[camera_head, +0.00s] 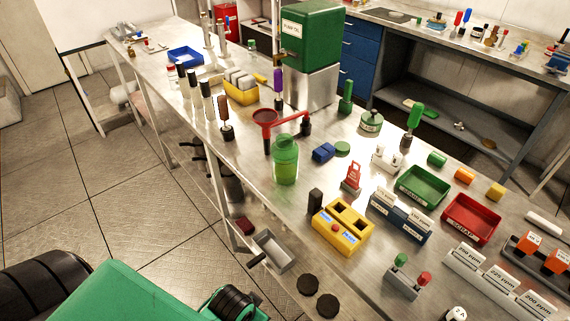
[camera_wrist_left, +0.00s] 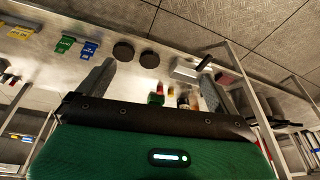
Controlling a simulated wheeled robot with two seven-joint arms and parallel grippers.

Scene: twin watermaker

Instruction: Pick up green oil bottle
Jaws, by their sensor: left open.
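The green oil bottle (camera_head: 285,158) is a translucent green jar standing upright near the left edge of the metal bench. In the head view only green and black parts of my arm show at the bottom left, well apart from the bottle. I cannot make out the bottle clearly in the left wrist view. My right gripper is not in view.
A yellow block with slots (camera_head: 342,228), a small black box (camera_head: 315,201) and two black discs (camera_head: 307,284) lie in front of the bottle. A green tank (camera_head: 312,38) on a metal stand rises behind.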

